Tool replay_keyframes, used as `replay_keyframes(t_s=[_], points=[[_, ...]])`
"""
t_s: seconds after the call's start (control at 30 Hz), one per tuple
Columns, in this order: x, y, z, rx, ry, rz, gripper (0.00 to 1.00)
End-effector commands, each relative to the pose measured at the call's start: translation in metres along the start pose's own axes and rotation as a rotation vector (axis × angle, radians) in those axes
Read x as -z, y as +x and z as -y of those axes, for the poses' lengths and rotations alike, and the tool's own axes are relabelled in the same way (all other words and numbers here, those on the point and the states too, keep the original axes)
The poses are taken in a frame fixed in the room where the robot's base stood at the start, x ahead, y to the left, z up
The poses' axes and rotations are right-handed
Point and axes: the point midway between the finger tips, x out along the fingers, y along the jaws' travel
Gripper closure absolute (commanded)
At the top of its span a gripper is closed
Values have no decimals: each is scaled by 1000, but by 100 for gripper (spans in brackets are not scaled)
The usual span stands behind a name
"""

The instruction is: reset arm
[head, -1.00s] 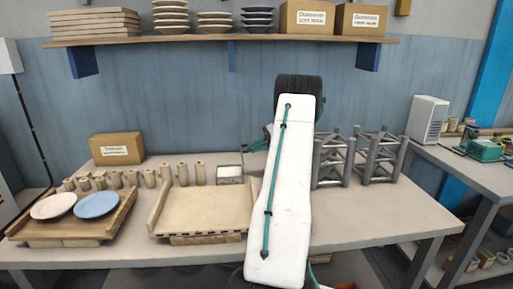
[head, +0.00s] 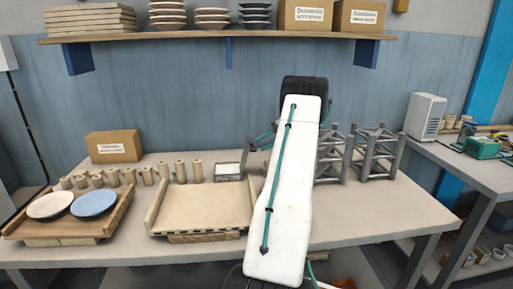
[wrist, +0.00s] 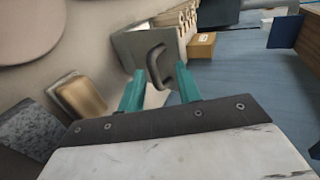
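My white arm (head: 285,190) stands upright in front of the bench in the head view and hides part of it. In the wrist view my gripper (wrist: 159,86) has two teal fingers spread apart. A dark curved handle (wrist: 156,62) on a grey box shows beyond and between the fingertips; I see no grip on it. In the head view my gripper is mostly hidden behind the arm. A small metal box (head: 228,172) sits on the bench just left of the arm.
The bench holds a wooden tray (head: 158,218), a rack with a white plate (head: 50,205) and a blue plate (head: 94,202), several short cylinders and grey metal frames (head: 375,153) at right. A shelf (head: 200,38) with plates and boxes hangs above. A cardboard box (head: 114,147) stands at back left.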

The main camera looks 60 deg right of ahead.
Motion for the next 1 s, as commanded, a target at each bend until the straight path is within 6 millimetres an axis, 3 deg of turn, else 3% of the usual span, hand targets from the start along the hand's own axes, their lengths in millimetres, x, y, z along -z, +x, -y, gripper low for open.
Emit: replay_keyframes(t_s=[0.1,0.3,0.87,1.0], points=[[0,-16,0,1,-1,-1,66],[0,-27,1,0,-2,-1,66],[0,-26,3,0,-4,1,66],[-4,-9,25,-26,-10,31,66]])
